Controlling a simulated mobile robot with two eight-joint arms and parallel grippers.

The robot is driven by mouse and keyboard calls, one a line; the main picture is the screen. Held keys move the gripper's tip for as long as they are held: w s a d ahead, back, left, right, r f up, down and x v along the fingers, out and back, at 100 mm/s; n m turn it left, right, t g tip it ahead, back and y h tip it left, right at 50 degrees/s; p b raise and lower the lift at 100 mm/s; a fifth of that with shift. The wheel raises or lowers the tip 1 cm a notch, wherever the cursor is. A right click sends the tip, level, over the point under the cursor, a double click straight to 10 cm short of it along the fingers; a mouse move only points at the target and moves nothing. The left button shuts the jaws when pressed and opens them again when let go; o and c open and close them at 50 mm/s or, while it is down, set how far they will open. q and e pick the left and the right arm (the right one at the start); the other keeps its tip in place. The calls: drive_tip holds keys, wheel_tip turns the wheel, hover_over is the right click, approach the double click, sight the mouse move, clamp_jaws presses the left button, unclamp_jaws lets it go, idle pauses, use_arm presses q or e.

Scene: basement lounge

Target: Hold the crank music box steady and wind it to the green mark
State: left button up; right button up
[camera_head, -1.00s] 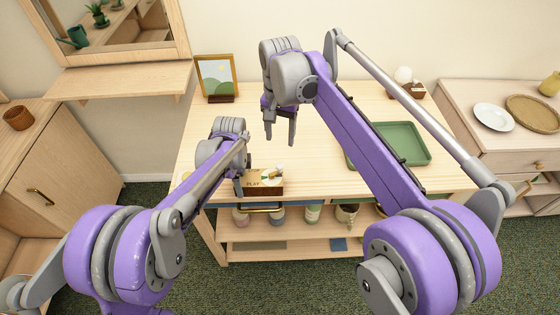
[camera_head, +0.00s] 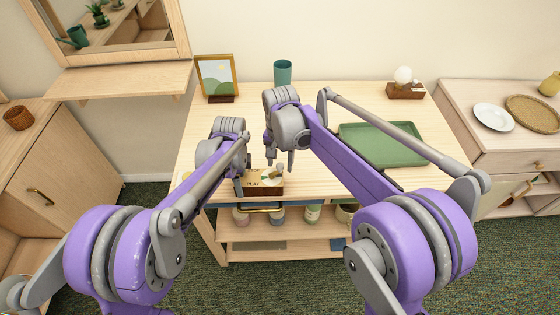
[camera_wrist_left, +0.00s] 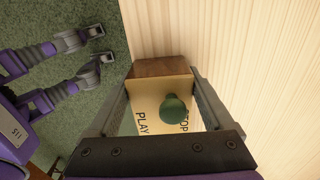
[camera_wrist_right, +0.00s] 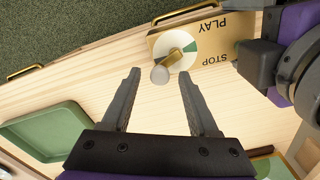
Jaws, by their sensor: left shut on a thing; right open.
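The crank music box (camera_head: 268,189) is a brown box with a cream top lettered PLAY and STOP, near the table's front edge. In the right wrist view the box top (camera_wrist_right: 225,45) carries a white dial (camera_wrist_right: 183,50) with a green sector and a brass crank with a pale knob (camera_wrist_right: 160,75). My left gripper (camera_head: 241,184) is shut on the box, its fingers along opposite sides; a green knob (camera_wrist_left: 173,108) shows on top. My right gripper (camera_head: 280,164) is open above the crank end. The knob appears between its fingertips, not gripped; exact depth is unclear.
On the wooden table (camera_head: 325,115), a green tray (camera_head: 385,150) lies right of my right arm. A teal cup (camera_head: 282,72), a picture frame (camera_head: 217,78) and a globe lamp (camera_head: 403,77) stand at the back.

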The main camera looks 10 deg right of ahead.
clamp_jaws()
idle(0.4)
drive_tip(key=n, duration=0.3)
drive_tip(key=w+n, duration=0.1)
drive_tip(key=shift+a+n, duration=0.35)
drive_tip(key=shift+n, duration=0.05)
drive_tip(key=n, duration=0.3)
drive_tip(key=a+n, duration=0.1)
drive_tip(key=n, duration=0.1)
drive_tip(key=shift+w, duration=0.35)
drive_tip(key=n, duration=0.2)
drive_tip(key=a+n, duration=0.1)
drive_tip(key=n, duration=0.2)
drive_tip(key=shift+w+a, duration=0.1)
drive_tip(key=n, duration=0.2)
drive_tip(key=a+n, duration=0.1)
drive_tip(key=n, duration=0.1)
drive_tip(key=shift+n, duration=0.3)
